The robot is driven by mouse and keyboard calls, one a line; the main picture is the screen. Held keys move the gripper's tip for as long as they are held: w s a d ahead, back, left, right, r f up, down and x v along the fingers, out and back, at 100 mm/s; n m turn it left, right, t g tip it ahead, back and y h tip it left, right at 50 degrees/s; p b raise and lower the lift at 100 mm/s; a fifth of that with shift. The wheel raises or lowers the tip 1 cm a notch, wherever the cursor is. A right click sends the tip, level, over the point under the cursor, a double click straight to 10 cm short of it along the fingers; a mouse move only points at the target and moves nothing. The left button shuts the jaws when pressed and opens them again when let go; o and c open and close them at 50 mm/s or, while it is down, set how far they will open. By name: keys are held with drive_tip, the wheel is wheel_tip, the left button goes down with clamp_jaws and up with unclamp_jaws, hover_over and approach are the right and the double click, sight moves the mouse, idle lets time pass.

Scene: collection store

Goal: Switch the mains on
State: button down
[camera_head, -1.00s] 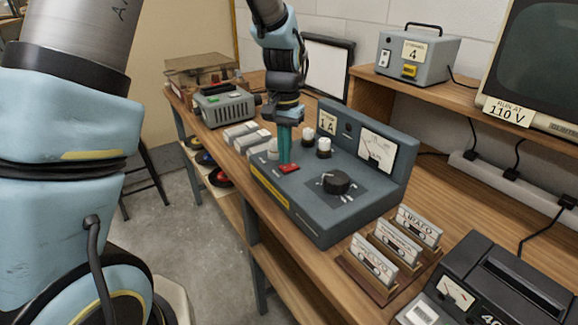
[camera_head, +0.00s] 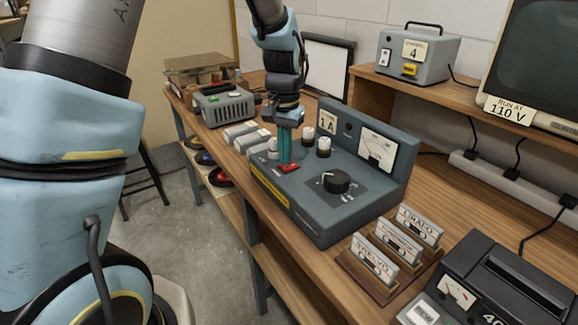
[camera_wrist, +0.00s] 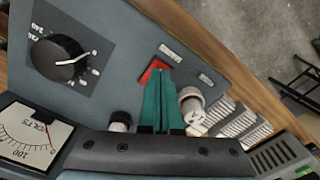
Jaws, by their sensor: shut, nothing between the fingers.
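The grey mains unit (camera_head: 310,215) stands on the bench. Its red rocker switch (camera_head: 289,168) is on the top face near the front left edge; it also shows in the wrist view (camera_wrist: 155,68). My gripper (camera_head: 285,161) points down with its teal fingers closed together and empty. The fingertips are right at the switch and hide part of it; I cannot tell whether they touch. In the wrist view the fingertips (camera_wrist: 161,76) lie beside the red rocker. The unit's black dial (camera_head: 336,182) and volt meter (camera_head: 376,152) are to the right.
White-capped terminals (camera_head: 323,147) stand close behind my fingers. A cassette rack (camera_head: 385,270) and a tape recorder (camera_head: 500,285) are at the right front. A grey-green box (camera_head: 225,105) is at the left. A shelf (camera_head: 440,88) holds a screen.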

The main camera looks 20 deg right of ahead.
sight(285, 167)
drive_tip(key=shift+f+b, duration=0.3)
drive_tip(key=shift+f, duration=0.3)
idle(0.3)
drive_tip(key=shift+r+p, duration=2.85)
drive_tip(key=shift+r, duration=0.7)
drive_tip(key=s+a+n, duration=0.2)
drive_tip(key=a+n, duration=0.2)
drive_tip(key=a, duration=1.1)
drive_tip(key=s+a+r+n+t+b, duration=0.1)
drive_tip(key=a+n, duration=0.3)
drive_tip(key=a, duration=1.1)
drive_tip(key=shift+s+r+n+t, duration=0.2)
drive_tip(key=shift+s+n+t, duration=0.1)
drive_tip(key=shift+s, duration=0.2)
drive_tip(key=shift+a, duration=0.1)
